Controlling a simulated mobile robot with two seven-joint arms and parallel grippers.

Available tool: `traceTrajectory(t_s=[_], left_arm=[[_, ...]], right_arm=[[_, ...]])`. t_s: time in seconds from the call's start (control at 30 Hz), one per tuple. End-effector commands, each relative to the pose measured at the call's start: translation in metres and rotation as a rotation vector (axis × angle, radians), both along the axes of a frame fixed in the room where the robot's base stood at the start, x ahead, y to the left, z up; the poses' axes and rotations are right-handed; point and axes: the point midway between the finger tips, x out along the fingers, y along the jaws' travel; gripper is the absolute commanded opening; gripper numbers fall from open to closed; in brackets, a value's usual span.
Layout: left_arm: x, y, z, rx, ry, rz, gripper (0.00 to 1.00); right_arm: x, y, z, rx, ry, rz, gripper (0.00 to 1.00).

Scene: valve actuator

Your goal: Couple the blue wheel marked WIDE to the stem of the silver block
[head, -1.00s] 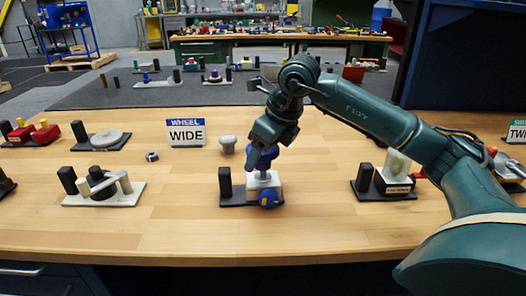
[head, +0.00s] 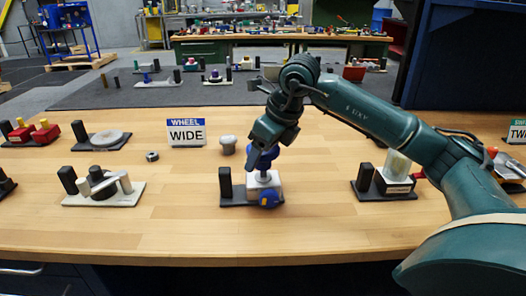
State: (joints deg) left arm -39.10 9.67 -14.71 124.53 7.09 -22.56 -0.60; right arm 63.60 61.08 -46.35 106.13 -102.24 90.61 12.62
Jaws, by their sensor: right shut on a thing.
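The silver block (head: 256,183) sits on a dark base plate (head: 235,198) in the middle of the wooden table, with a black post at its left and a blue and yellow round part (head: 268,199) on its front. A blue wheel (head: 265,158) is directly above the block, over its stem (head: 264,176). My right gripper (head: 264,148) reaches down from above and is shut on the blue wheel, partly hiding it. I cannot tell whether the wheel is seated on the stem. The WIDE sign (head: 186,132) stands behind and to the left. My left gripper is not in view.
A pale knob (head: 228,144) and a dark ring (head: 152,156) lie left of the gripper. Other fixtures stand at the left (head: 122,187) and at the right (head: 397,182). The table front between the fixtures is clear.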

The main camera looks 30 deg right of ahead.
Motion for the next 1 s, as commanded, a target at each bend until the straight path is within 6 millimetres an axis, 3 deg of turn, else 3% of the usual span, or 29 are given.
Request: traceTrajectory(t_s=[0.43, 1.0], left_arm=[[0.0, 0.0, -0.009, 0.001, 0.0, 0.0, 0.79], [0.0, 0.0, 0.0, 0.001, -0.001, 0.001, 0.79]], right_arm=[[0.0, 0.0, -0.01, 0.0, -0.001, 0.0, 0.4], [0.0, 0.0, 0.0, 0.001, 0.0, 0.0, 0.4]])
